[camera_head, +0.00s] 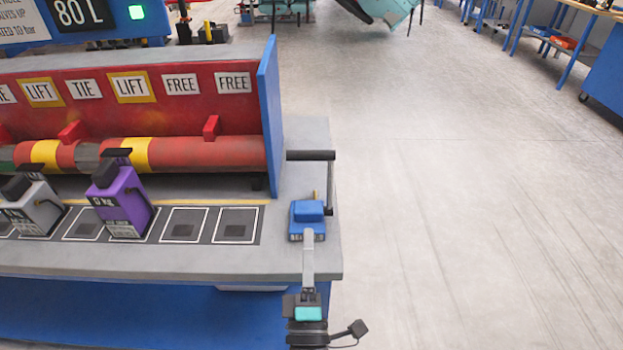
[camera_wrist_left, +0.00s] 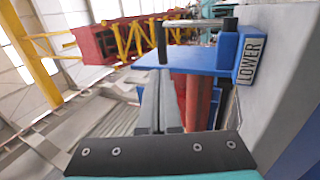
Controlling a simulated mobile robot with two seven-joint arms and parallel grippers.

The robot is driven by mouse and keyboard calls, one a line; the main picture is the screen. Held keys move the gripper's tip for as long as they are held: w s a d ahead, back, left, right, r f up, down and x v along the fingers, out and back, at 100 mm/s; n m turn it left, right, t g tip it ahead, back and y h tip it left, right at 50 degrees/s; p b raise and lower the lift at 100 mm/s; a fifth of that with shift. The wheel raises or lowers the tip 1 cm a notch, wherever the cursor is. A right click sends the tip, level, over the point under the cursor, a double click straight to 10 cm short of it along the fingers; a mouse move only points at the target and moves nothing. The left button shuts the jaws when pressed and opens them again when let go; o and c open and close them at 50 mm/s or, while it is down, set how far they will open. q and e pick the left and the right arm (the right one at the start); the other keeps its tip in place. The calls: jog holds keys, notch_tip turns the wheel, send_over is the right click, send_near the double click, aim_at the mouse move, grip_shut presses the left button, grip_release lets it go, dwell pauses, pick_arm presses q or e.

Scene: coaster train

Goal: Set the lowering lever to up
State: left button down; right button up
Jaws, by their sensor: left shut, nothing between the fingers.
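The lowering lever (camera_head: 331,183) is at the right end of the bench, with a pale rod and a black grip (camera_head: 310,155). It also shows in the left wrist view as a metal rod (camera_wrist_left: 200,22) with a dark grip. A blue housing (camera_head: 308,209) stands beside it. A blue plate with a LOWER label (camera_wrist_left: 251,59) shows in the left wrist view. My left gripper (camera_head: 308,234) is shut and empty, its fingers pointing at the housing. Whether its tips touch the housing is unclear. The fingers (camera_wrist_left: 161,85) lie together in the wrist view. My right gripper is not in view.
A purple canister (camera_head: 120,203) and a grey one (camera_head: 32,203) stand on the bench left of my gripper, with empty marked squares between. A red panel (camera_head: 185,110) and a blue end plate (camera_head: 268,115) rise behind. Open floor (camera_head: 460,200) lies to the right.

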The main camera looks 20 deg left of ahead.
pick_arm(q)
jog(key=x, duration=1.3)
jog(key=shift+w+a, duration=0.2)
jog(key=shift+w, duration=0.2)
jog(key=shift+p, duration=0.3)
jog(key=shift+w+a+r+g+p, duration=0.15)
jog(key=shift+w+g+p, duration=0.15)
jog(key=shift+w+p, duration=0.25)
jog(key=shift+w+a+g+p, duration=0.2)
jog(key=shift+w+g+p, duration=0.15)
jog(key=shift+w, duration=0.3)
jog(key=shift+s, duration=0.1)
jog(key=v, duration=1.5)
jog(key=shift+s, duration=0.1)
